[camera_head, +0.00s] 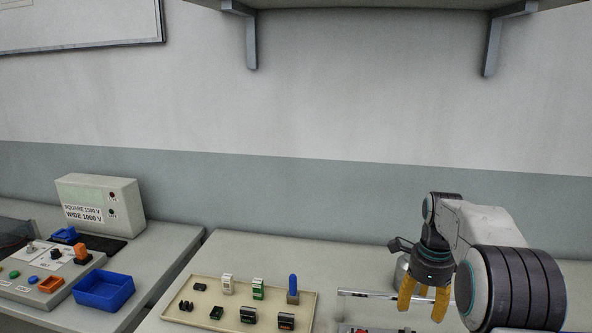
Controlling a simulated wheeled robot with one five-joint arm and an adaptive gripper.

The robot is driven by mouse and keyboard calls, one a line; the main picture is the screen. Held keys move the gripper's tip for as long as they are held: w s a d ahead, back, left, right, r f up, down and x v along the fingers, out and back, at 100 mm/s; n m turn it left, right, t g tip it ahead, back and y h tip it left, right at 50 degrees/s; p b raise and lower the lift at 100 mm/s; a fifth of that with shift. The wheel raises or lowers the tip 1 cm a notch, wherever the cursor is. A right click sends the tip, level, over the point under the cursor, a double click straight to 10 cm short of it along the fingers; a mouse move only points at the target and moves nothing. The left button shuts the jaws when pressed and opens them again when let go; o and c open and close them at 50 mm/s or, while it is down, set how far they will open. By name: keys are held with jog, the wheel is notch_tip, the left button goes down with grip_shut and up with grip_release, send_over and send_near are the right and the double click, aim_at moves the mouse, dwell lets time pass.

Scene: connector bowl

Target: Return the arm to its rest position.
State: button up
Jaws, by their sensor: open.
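My gripper (424,303) is at the lower right, with yellow fingers pointing down. Its fingers are apart, and nothing shows between them. My arm (490,232) reaches in from the right edge. The gripper hangs over the right part of the table, beside a metal bar. Whether its fingertips touch anything below cannot be told.
A beige tray (185,286) with several small connectors lies left of the gripper. A metal bar (378,294) and a partly hidden round metal object (401,270) are close to the gripper. A blue bin (104,291) and a tester box (100,203) stand left. A shelf (370,4) hangs above.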

jog(key=s+a+f+n+g, duration=0.15)
jog(key=s+f+n, duration=0.6)
jog(key=n, duration=1.05)
jog(key=s+a+r+n+t, duration=0.1)
jog(key=s+a+r+n, duration=0.1)
jog(key=s, duration=0.4)
jog(key=s+a+r+n+t, duration=0.1)
jog(key=s+a+r+t, duration=0.1)
jog(key=s+a+r, duration=0.2)
jog(key=s+a+r+n+t, duration=0.2)
jog(key=s+a+r, duration=0.1)
jog(key=s, duration=0.7)
jog(key=shift+s+r+n, duration=0.2)
jog(key=shift+r+n, duration=0.1)
jog(key=shift+r, duration=0.45)
